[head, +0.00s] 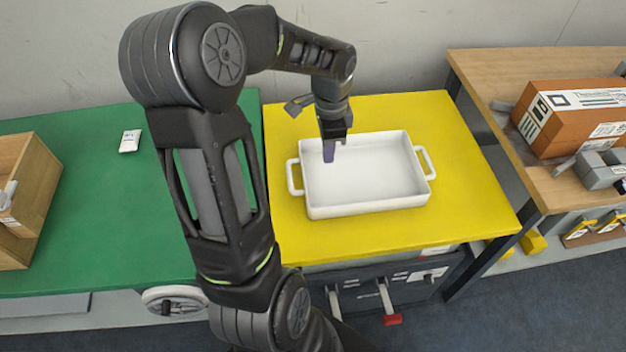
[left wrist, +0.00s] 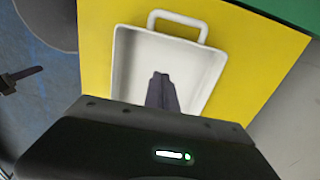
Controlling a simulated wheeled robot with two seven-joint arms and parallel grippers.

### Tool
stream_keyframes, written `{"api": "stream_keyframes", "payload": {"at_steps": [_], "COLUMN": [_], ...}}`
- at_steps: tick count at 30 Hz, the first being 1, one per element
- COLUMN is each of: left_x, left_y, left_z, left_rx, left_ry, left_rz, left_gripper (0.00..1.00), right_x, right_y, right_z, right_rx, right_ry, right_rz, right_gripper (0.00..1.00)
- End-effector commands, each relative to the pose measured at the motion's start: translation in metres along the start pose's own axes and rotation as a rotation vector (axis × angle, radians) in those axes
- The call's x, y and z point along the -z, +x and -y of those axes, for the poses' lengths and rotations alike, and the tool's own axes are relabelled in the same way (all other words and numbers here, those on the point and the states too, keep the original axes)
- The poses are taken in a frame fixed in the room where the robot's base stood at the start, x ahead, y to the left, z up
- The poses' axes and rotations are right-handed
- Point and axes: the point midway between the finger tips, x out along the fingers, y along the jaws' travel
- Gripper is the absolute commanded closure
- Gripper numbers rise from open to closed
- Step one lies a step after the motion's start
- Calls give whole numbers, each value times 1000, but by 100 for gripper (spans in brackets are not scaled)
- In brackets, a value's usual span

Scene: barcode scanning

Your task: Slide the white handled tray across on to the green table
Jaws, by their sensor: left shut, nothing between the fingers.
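The white handled tray (head: 368,205) sits on the yellow table (head: 400,115), with one handle at its left end and one at its right end. It looks empty. My left gripper (head: 328,155) is shut and empty, pointing down over the left part of the tray, near its back wall. In the left wrist view the shut fingers (left wrist: 162,88) reach over the tray floor, and the tray (left wrist: 142,58) shows one handle at the top. I cannot tell whether the fingertips touch the tray. The green table (head: 110,220) stands directly left of the yellow one. My right gripper is not in view.
A wooden crate (head: 32,195) and a small white packet (head: 130,141) are on the green table. A wooden table (head: 490,75) with an orange-brown box (head: 570,125) and a grey device (head: 600,170) stands at right. The green table's middle is clear around my arm.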

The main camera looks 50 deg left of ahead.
Motion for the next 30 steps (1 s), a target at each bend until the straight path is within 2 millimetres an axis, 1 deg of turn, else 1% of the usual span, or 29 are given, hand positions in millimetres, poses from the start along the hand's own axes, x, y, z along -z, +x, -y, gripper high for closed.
{"api": "stream_keyframes", "payload": {"at_steps": [5, 8, 11, 17, 25, 27, 30], "left_x": [0, 0, 0, 0, -1, -14, -27], "left_y": [1, 6, 16, 48, 103, 98, 99], "left_z": [0, 0, 0, -1, -2, 0, 0], "left_rx": [-1, -2, -3, -5, -6, -1, -1], "left_ry": [0, 0, 0, 0, -1, -6, -4], "left_rz": [0, 1, 2, 3, 2, 1, 0], "left_gripper": [100, 100, 100, 100, 100, 100, 100], "right_x": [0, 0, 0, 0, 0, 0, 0], "right_y": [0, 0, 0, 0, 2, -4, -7], "right_z": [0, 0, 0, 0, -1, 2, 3], "right_rx": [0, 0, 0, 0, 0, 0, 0], "right_ry": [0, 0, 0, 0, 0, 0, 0], "right_rz": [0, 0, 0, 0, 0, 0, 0], "right_gripper": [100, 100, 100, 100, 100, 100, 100]}}
